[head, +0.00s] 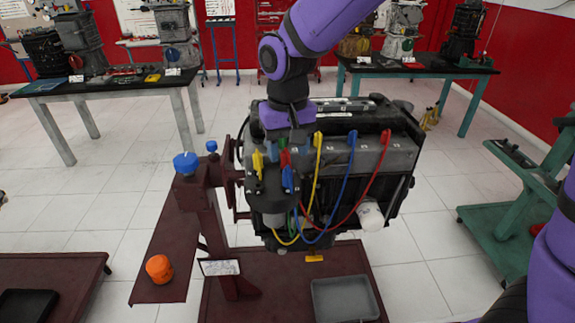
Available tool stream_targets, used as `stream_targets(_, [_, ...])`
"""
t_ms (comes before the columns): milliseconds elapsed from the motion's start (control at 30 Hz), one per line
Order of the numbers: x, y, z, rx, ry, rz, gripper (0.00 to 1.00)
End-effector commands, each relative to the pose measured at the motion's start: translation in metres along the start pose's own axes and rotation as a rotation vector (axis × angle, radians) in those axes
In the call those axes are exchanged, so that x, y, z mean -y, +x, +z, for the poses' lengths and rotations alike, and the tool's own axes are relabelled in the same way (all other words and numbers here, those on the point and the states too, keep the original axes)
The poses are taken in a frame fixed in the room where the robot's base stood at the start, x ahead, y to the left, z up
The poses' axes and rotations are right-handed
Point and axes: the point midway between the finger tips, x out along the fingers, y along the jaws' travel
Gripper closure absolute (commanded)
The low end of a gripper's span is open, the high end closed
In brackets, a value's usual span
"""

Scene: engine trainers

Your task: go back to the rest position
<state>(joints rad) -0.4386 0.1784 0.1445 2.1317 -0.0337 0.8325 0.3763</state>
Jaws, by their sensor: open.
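My gripper (286,146) points down over the left part of the dark engine (355,158), seen in the head view. The jaws are open, but their tips are small and partly lost against the engine top. A red plug and a blue plug (288,180) show just below the gripper; I cannot tell whether the fingers touch either. Yellow, blue and red leads (383,165) loop down the engine's front. The engine hangs on a dark red stand (212,215). My arm comes in from the top right and hides part of the engine's back edge.
Blue knobs (186,163) stick up from the stand. A grey tray (345,299) lies at the stand's base. A green cart (510,225) stands right; benches (120,84) stand behind. White floor is free between.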

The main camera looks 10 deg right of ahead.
Motion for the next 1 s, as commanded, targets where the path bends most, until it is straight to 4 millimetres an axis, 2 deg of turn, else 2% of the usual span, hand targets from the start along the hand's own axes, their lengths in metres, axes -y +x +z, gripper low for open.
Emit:
stream_targets(133, [0.0,-0.023,0.0,-0.003,0.0,-0.001,0.47])
stream_targets(333, [-0.001,-0.038,0.001,-0.002,0.001,-0.001,0.47])
stream_targets(433, [-0.011,-0.048,0.005,-0.017,0.009,-0.002,0.47])
stream_targets(567, [-0.038,-0.069,0.02,-0.061,0.032,-0.003,0.47])
stream_targets(667, [-0.065,-0.087,0.038,-0.106,0.055,-0.004,0.47])
stream_targets(800, [-0.099,-0.109,0.067,-0.167,0.085,-0.001,0.47])
stream_targets(1000, [-0.14,-0.13,0.115,-0.254,0.129,0.008,0.47])
